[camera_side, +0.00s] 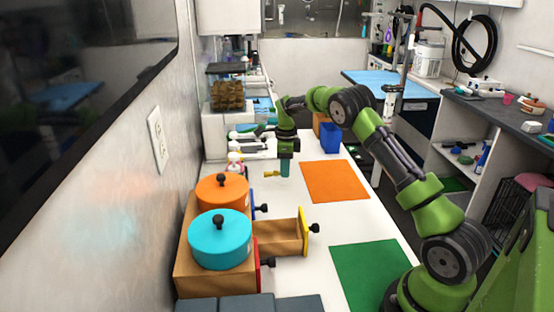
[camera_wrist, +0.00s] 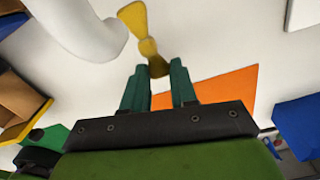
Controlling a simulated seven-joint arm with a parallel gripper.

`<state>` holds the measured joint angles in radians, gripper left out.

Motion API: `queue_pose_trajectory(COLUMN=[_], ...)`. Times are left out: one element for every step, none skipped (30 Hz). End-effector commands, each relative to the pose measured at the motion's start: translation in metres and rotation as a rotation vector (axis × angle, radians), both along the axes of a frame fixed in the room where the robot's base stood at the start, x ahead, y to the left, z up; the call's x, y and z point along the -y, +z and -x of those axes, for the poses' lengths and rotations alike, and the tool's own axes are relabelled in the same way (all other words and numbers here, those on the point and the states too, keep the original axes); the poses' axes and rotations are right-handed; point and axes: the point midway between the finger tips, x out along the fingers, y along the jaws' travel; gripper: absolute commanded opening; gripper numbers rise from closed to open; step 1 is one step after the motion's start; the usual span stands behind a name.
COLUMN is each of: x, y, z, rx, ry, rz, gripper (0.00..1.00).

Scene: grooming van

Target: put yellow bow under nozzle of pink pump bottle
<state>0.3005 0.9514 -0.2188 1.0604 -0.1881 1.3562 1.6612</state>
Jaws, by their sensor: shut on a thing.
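My gripper (camera_side: 285,170) points down above the white table, just beyond the wooden drawer unit. It is shut on one end of the yellow bow (camera_side: 271,174), which sticks out to the left. In the wrist view the bow (camera_wrist: 146,35) extends past the fingertips (camera_wrist: 158,70), with its near lobe between the green fingers. A small pinkish item (camera_side: 235,167) stands left of the bow near the wall; I cannot tell for sure that it is the pink pump bottle, and its nozzle is not clear. A large white curved thing (camera_wrist: 78,28) is close left of the bow in the wrist view.
The wooden drawer unit (camera_side: 185,270) carries an orange pot (camera_side: 222,190) and a turquoise pot (camera_side: 220,240). A yellow-fronted drawer (camera_side: 304,232) stands open. An orange mat (camera_side: 335,181) and a green mat (camera_side: 370,274) lie to the right. A blue bin (camera_side: 330,138) stands behind.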

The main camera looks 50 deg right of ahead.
Motion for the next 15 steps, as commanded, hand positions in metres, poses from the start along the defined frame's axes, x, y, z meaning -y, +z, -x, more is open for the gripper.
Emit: queue_pose_trajectory(x=[0.002, 0.003, 0.004, 0.004, 0.004, 0.005, 0.005, 0.006, 0.006, 0.007, 0.006, 0.006, 0.006, 0.006, 0.006], y=[-0.001, -0.001, -0.001, -0.001, -0.001, -0.001, -0.001, -0.002, -0.002, -0.003, -0.009, -0.016, -0.021, -0.026, -0.031], z=[-0.004, -0.006, -0.008, -0.009, -0.010, -0.011, -0.011, -0.012, -0.014, -0.014, -0.013, -0.013, -0.013, -0.013, -0.013], rx=[0.001, 0.000, 0.001, 0.000, 0.001, 0.001, 0.000, 0.000, 0.000, -0.001, -0.002, -0.003, -0.002, -0.002, -0.002], ry=[0.000, 0.000, 0.000, -0.001, -0.001, -0.001, -0.001, -0.001, -0.001, -0.002, -0.001, -0.001, -0.002, -0.002, -0.002], rz=[0.001, 0.000, -0.001, -0.001, -0.001, -0.001, 0.000, 0.000, 0.000, -0.001, -0.002, -0.003, -0.003, -0.003, -0.002], gripper=[0.00, 0.00, 0.00, 0.00, 0.00, 0.00, 0.00, 0.00, 0.00, 0.00, 0.00, 0.00, 0.00, 0.00, 0.00])
